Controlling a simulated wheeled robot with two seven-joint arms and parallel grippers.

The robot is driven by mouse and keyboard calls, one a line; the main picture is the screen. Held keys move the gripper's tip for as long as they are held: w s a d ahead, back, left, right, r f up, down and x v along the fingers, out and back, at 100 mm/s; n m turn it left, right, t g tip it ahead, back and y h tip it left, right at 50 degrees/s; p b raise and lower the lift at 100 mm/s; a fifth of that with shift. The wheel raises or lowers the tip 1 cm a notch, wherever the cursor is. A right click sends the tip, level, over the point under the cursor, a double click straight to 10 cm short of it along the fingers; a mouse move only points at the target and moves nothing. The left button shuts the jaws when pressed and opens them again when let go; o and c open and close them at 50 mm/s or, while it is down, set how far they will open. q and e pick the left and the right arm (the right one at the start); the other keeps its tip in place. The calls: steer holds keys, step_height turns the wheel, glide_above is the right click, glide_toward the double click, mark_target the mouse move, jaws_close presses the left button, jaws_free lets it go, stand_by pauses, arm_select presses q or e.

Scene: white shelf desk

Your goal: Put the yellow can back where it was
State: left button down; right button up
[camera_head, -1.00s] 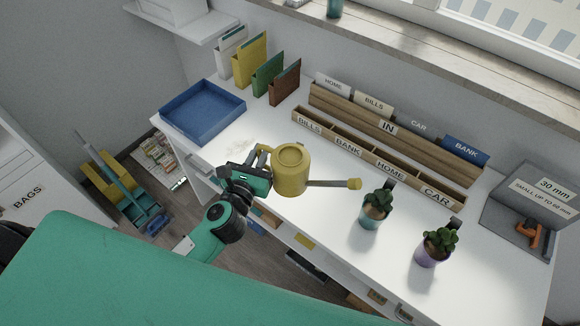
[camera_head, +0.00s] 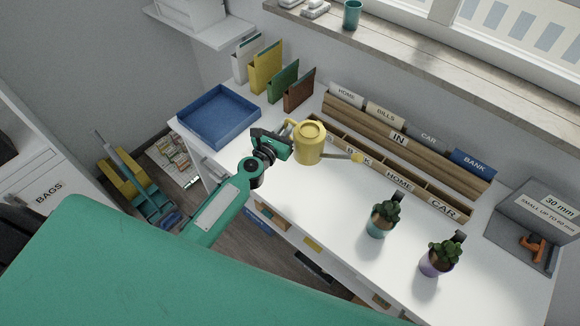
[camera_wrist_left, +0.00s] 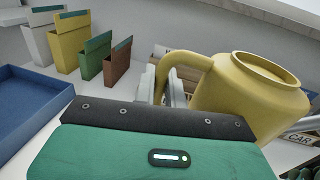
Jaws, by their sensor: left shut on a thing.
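The yellow can (camera_head: 310,146) is a watering can with a long grey spout ending in a yellow tip, pointing right. My left gripper (camera_head: 288,139) is shut on its handle, at the can's left side. The can is roughly upright over the white desk, in front of the wooden sorter; I cannot tell whether its base touches the desk. In the left wrist view the can (camera_wrist_left: 250,95) fills the right side, with its handle (camera_wrist_left: 178,65) between the fingers (camera_wrist_left: 163,88). My right gripper is not in view.
A blue tray (camera_head: 191,133) and upright folders (camera_head: 266,68) stand at the back left. The wooden sorter (camera_head: 385,125) runs along the back. Two potted plants, one in a teal pot (camera_head: 380,224) and one in a purple pot (camera_head: 435,262), stand right. A grey case (camera_head: 508,240) is far right.

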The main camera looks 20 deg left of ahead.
arm_select(q)
step_height(320, 180, down, 16)
steer(key=b, duration=1.4)
steer(key=shift+r, duration=0.15)
steer(key=shift+f+b, duration=0.25)
steer(key=shift+b, duration=0.1)
steer(key=shift+r, duration=0.1)
steer(key=shift+f, duration=0.25)
steer(key=c, duration=1.5)
jaws_free()
steer(key=shift+o, duration=0.2)
